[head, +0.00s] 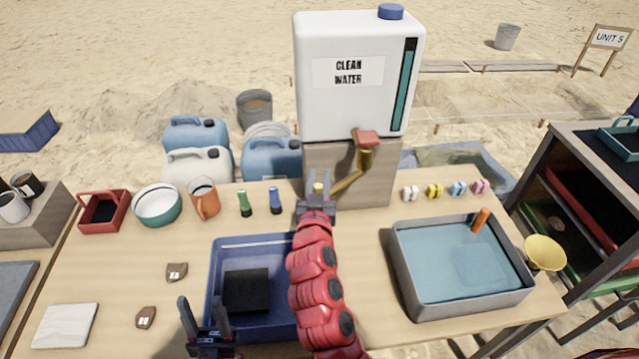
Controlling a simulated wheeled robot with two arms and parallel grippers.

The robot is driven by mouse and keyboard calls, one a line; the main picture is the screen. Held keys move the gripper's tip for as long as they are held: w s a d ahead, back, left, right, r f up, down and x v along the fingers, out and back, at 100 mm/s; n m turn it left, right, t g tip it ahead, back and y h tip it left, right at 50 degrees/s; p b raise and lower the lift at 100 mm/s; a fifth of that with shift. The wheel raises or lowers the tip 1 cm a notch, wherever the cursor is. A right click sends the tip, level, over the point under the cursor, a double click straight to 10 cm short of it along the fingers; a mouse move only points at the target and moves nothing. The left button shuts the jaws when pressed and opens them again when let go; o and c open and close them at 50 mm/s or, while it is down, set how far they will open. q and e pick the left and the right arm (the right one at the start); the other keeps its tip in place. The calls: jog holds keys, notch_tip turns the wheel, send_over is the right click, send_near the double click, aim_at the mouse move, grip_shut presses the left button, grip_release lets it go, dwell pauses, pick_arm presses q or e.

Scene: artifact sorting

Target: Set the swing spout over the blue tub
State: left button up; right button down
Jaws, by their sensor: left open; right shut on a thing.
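The brass swing spout (347,184) comes off the tap under the white water tank and points to the left and toward me. My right gripper (318,190) is shut on its outer end, and the brass tip shows between the fingers. The blue tub (222,242) stands on the table in front, with a dark block (246,290) inside; my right arm hides its right side. In the picture the spout end lies beyond the tub's back rim; I cannot tell whether it is above the tub. My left gripper (203,303) is open and empty at the tub's front left.
The tank (345,105) has a red tap handle (367,138). A grey basin of water (405,275) stands right. A green bottle (244,203) and a blue bottle (275,201) stand behind the tub.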

jog(key=shift+r, duration=0.15)
jog(key=c, duration=0.7)
grip_release()
jog(key=shift+d, duration=0.1)
jog(key=shift+s+a, duration=0.4)
jog(key=shift+s, duration=2.45)
jog(key=shift+s+a, duration=0.45)
jog(key=shift+s, duration=2.45)
jog(key=shift+s+a, duration=0.4)
jog(key=shift+s, duration=2.45)
